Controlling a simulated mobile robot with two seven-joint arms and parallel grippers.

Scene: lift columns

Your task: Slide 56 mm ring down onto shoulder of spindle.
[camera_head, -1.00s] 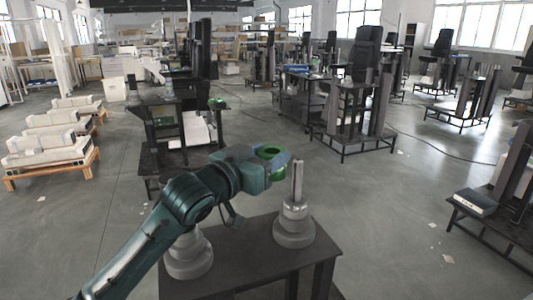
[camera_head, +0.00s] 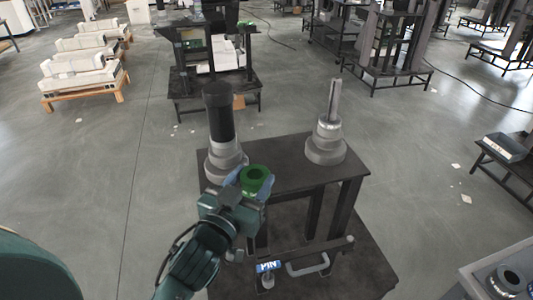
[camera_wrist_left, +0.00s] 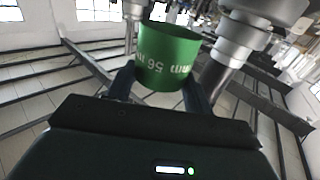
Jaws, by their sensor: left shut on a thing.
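The green ring (camera_head: 256,180) is held by my left gripper (camera_head: 250,186), its bore facing up. It also shows in the left wrist view (camera_wrist_left: 166,58), with "56" and "mm" lettering upside down, between the two fingers (camera_wrist_left: 160,92). Two spindles stand on the dark table (camera_head: 285,162). The left one has a thick black post (camera_head: 220,118) on a grey stepped base (camera_head: 226,160); the right one (camera_head: 328,130) has a slim metal shaft on a grey stepped base. The ring is in front of the left spindle's base, around neither spindle. My right gripper is not in view.
Below the table top are a lower shelf (camera_head: 310,260), a grey handle (camera_head: 308,266) and a blue "PIN" label (camera_head: 268,266). A grey bench with a dark round part (camera_head: 508,280) is at the lower right.

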